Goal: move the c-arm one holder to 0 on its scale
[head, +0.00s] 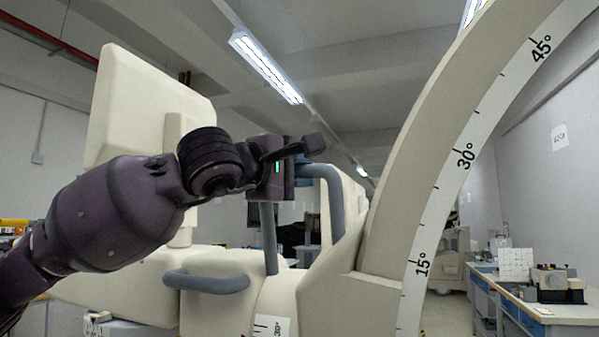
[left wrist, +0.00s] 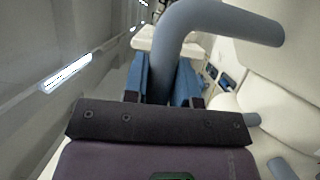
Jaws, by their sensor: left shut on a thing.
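The c-arm is a large cream arc (head: 425,140) in the head view, with a white scale strip (head: 441,210) that shows 15°, 30° and 45°. No 0 mark is in view. A cream holder block (head: 335,285) sits against the inner side of the arc and carries a grey-blue bent handle (head: 333,205). My left gripper (head: 302,178) is at the top of this handle. In the left wrist view, its blue fingers (left wrist: 163,82) are shut on the grey handle (left wrist: 195,25), one on each side. My right gripper is not in view.
A flat cream panel (head: 145,105) stands behind my left arm. A workbench (head: 535,310) with equipment stands at right.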

